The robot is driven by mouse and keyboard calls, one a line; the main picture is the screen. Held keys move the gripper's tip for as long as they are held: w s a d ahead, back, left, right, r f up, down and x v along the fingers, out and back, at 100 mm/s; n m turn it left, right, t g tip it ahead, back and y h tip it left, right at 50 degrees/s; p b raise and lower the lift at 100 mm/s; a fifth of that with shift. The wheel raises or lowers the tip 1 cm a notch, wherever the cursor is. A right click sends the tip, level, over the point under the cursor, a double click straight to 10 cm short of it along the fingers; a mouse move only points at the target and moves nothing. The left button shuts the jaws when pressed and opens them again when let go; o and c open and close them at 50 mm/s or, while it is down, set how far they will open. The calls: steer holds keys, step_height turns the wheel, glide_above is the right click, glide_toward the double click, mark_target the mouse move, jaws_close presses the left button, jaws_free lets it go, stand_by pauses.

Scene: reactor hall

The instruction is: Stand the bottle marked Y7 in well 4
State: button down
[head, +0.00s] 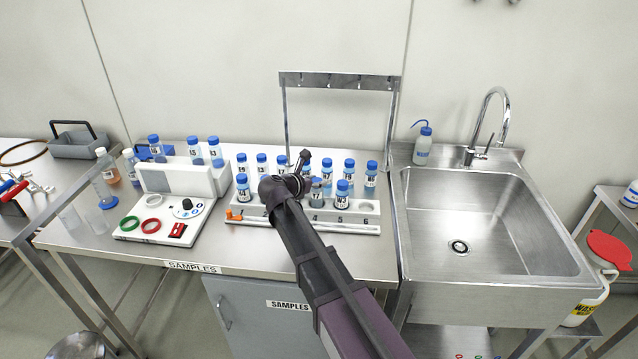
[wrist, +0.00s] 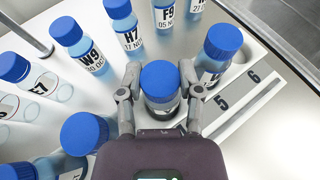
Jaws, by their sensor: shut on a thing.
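My gripper (head: 305,182) is shut on a blue-capped bottle (wrist: 160,80), upright between its fingers (wrist: 160,98) in the wrist view. In the head view the bottle at the fingers (head: 317,195) carries a label that seems to read Y7. It is over the front strip of the numbered rack (head: 290,224), in line with the number 4. Well 4 is hidden under the bottle and gripper. I cannot tell whether the bottle's base is in the well or just above it.
A blue-capped bottle (head: 342,191) stands close on the right, by number 5. Well 6 (head: 366,207) looks empty. Another bottle (head: 242,187) stands at the rack's left end. Several bottles stand in a row behind. A sink (head: 490,225) is at right.

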steer(key=shift+f, duration=0.2)
steer(key=shift+c, duration=1.3)
jaws_free()
steer(key=shift+r, duration=0.15)
steer(key=shift+r, duration=0.15)
steer(key=p+v, duration=0.4)
steer(key=v, duration=0.8)
steer(key=shift+p, duration=0.3)
